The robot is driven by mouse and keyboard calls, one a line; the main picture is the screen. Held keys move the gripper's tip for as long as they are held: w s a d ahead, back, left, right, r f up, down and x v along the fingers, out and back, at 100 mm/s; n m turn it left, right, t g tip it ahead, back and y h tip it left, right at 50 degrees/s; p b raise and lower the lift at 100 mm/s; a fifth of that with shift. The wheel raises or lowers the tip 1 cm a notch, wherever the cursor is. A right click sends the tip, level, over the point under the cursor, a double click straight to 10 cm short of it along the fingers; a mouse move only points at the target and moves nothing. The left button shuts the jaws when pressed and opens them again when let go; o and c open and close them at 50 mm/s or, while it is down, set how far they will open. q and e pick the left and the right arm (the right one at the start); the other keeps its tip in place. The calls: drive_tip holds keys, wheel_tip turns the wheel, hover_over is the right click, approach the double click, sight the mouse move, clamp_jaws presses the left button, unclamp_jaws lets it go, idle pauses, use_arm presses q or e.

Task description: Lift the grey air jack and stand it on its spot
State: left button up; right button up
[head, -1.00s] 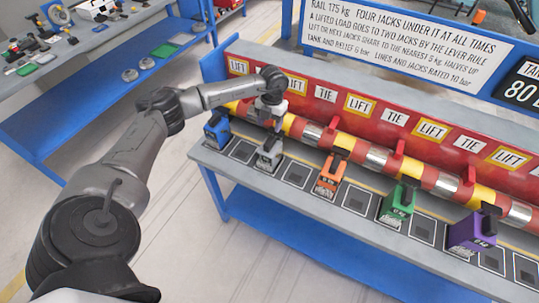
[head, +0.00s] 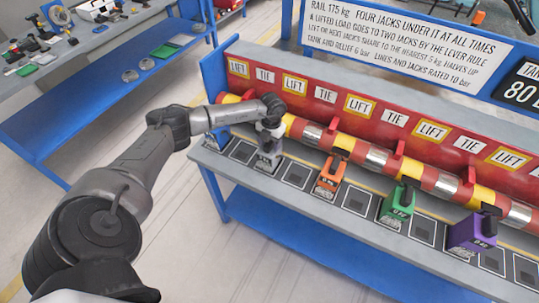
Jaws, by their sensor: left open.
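The grey air jack (head: 267,159) stands upright on the grey shelf, in the row of dark square spots, between the blue jack and the orange jack. My left gripper (head: 269,134) points down over it with its open fingers at the jack's top. The fingers and the jack's top overlap in this view, so I cannot tell whether they touch. Dark spots with pale outlines (head: 242,152) lie along the shelf. My right gripper is not in view.
The orange jack (head: 327,183), green jack (head: 396,207) and purple jack (head: 470,238) stand further right. A red and yellow striped rail (head: 318,133) runs behind, under LIFT and TIE signs.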

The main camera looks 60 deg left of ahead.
use_arm(q)
drive_tip(key=shift+f, duration=0.1)
drive_tip(key=shift+c, duration=0.3)
clamp_jaws()
idle(1.0)
